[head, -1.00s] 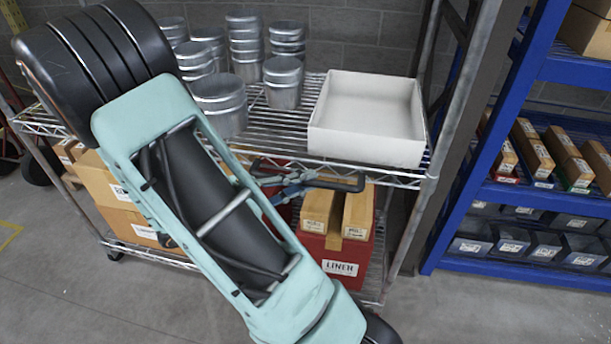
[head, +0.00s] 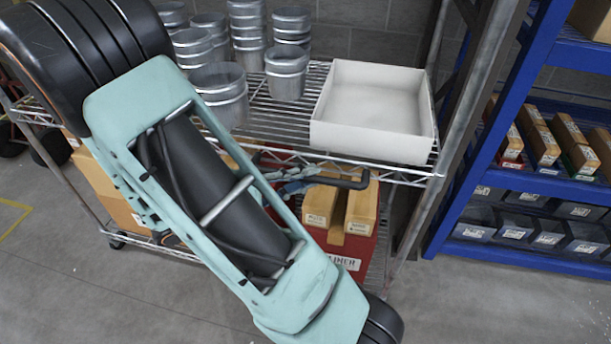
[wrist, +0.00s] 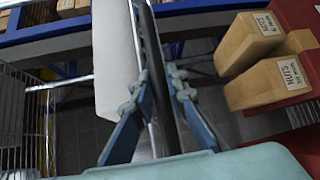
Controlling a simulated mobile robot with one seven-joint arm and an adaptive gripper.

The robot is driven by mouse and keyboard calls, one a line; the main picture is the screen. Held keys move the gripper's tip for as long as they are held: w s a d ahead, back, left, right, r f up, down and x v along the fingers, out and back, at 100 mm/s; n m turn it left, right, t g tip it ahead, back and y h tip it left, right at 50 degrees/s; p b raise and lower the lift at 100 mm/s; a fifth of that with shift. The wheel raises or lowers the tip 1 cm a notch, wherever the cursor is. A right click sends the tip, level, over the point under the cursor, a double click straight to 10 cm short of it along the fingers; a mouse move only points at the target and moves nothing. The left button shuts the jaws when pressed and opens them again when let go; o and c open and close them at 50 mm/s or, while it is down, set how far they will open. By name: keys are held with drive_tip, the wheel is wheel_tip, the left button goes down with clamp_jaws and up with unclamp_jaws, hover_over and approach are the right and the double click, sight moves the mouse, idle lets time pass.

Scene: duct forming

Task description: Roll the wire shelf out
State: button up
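The wire shelf (head: 278,128) is a chrome wire rack on casters, standing left of a blue rack in the head view. A dark bar handle (head: 350,184) sticks out at its front, below the top shelf's edge. My gripper (head: 290,182) is at this handle, partly hidden behind my arm. In the wrist view the handle (wrist: 150,45) runs between the blue fingers of my gripper (wrist: 156,88), which are closed around it. Metal cans (head: 287,72) and an open white tray (head: 372,100) stand on the top shelf.
The lower shelf holds a red bin (head: 355,245) with cartons and brown boxes (head: 120,205). The blue rack (head: 500,130) with boxes and dark bins stands close on the right. A grey block wall is behind. The floor (head: 80,290) in front is clear.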

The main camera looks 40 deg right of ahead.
drive_tip(key=o, duration=0.3)
drive_tip(key=shift+o, duration=0.2)
drive_tip(key=w+a+r, duration=0.1)
drive_tip(key=a, duration=1.1)
drive_tip(key=shift+r, duration=0.35)
drive_tip(key=shift+d+f, duration=0.1)
